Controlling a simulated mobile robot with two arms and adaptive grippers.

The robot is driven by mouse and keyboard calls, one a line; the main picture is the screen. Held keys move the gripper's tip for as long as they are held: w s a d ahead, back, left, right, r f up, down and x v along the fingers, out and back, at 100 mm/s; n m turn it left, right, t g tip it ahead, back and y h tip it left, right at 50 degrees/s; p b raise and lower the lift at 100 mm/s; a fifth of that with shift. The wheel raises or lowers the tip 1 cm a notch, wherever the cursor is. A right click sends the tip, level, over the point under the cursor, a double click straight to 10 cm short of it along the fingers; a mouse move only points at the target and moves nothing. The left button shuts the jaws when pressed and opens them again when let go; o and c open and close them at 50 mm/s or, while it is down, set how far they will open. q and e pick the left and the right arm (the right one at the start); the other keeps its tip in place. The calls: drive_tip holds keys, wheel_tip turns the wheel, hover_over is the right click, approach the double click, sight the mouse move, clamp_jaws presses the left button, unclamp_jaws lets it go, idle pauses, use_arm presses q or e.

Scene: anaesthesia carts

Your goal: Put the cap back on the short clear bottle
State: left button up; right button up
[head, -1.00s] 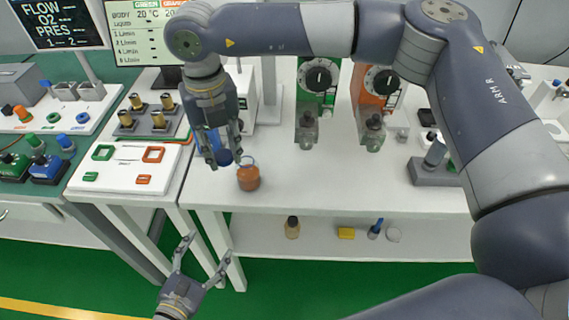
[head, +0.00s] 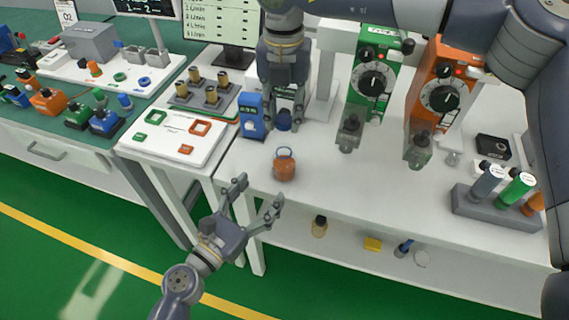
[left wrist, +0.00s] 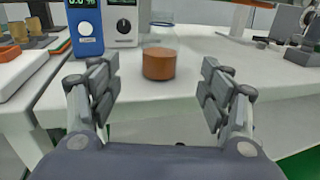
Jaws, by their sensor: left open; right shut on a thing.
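The short clear bottle (head: 284,167) with orange-brown liquid stands upright and uncapped near the front edge of the white table. It also shows in the left wrist view (left wrist: 159,62), between and beyond the fingers. My left gripper (head: 259,193) is open and empty, in front of the table edge and apart from the bottle. My right gripper (head: 285,108) points down behind the bottle, shut on a blue cap (head: 284,121). The cap is apart from the bottle's mouth. The right gripper does not show in the left wrist view.
A blue meter (head: 252,117) stands left of my right gripper. Green (head: 371,82) and orange (head: 440,92) dial units stand further right. A tray with coloured frames (head: 178,134) is at the left. A lower shelf holds a brown bottle (head: 319,227) and a yellow block (head: 372,244).

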sight(277, 172)
use_arm(q)
drive_tip(key=x, duration=1)
drive_tip(key=shift+a, duration=0.1)
drive_tip(key=c, duration=1.6)
use_arm(e)
drive_tip(key=shift+f, duration=2.5)
drive_tip(key=shift+f, duration=0.1)
drive_tip(key=shift+f, duration=0.8)
drive_tip(key=shift+f, duration=0.55)
use_arm(q)
clamp_jaws()
